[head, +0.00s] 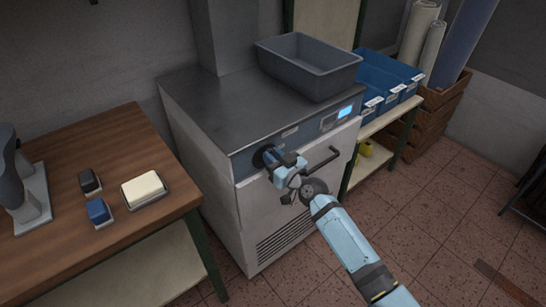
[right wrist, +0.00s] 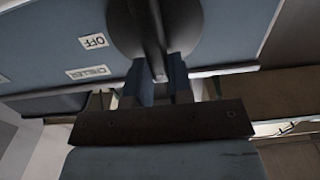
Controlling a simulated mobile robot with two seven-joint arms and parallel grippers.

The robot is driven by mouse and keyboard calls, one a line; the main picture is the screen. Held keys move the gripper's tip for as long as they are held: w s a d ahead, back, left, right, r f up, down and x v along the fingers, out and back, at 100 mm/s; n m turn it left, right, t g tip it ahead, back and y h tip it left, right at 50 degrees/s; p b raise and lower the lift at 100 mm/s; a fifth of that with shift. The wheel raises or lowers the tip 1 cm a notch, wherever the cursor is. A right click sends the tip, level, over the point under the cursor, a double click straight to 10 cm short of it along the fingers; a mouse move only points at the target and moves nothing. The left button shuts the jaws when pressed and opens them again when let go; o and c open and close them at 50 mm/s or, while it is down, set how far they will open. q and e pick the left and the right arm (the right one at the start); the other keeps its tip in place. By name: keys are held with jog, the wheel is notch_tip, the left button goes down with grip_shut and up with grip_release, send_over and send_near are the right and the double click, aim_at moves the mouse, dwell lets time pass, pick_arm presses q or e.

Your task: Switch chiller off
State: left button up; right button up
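The chiller (head: 218,180) is a grey metal cabinet with a blue-grey front strip and a lit blue display (head: 344,112). A round dark knob (head: 262,156) sits at the left end of that strip. My right gripper (head: 274,160) is at the knob. In the right wrist view the knob (right wrist: 128,35) has a raised bar, and my right gripper's fingers (right wrist: 160,78) are on both sides of the bar's end, seemingly touching it. An OFF label (right wrist: 93,41) and a CHILLER label (right wrist: 88,73) show upside down beside the knob. My left gripper is not in view.
A grey tub (head: 308,72) stands on the chiller's top. A dark door handle (head: 322,160) is right of the knob, near my right arm. A wooden table (head: 60,190) with brushes and a cream block stands at left. Blue bins (head: 385,85) are on a shelf at right.

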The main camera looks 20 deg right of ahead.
jog(key=shift+m, duration=0.3)
grip_shut()
jog(key=shift+w+d+f+m+b, duration=0.15)
jog(key=shift+d+f+m, duration=0.3)
jog(key=shift+m, duration=2.4)
jog(key=shift+w+d+f+m+b, duration=0.1)
jog(key=shift+d+f+m, duration=0.3)
jog(key=shift+m, duration=2.5)
jog(key=shift+w+d+f+m+b, duration=0.15)
jog(key=shift+d+f+m, duration=0.3)
jog(key=shift+m, duration=2.4)
jog(key=shift+a, duration=0.1)
jog(key=o, duration=0.8)
grip_release()
jog(key=shift+s, duration=0.1)
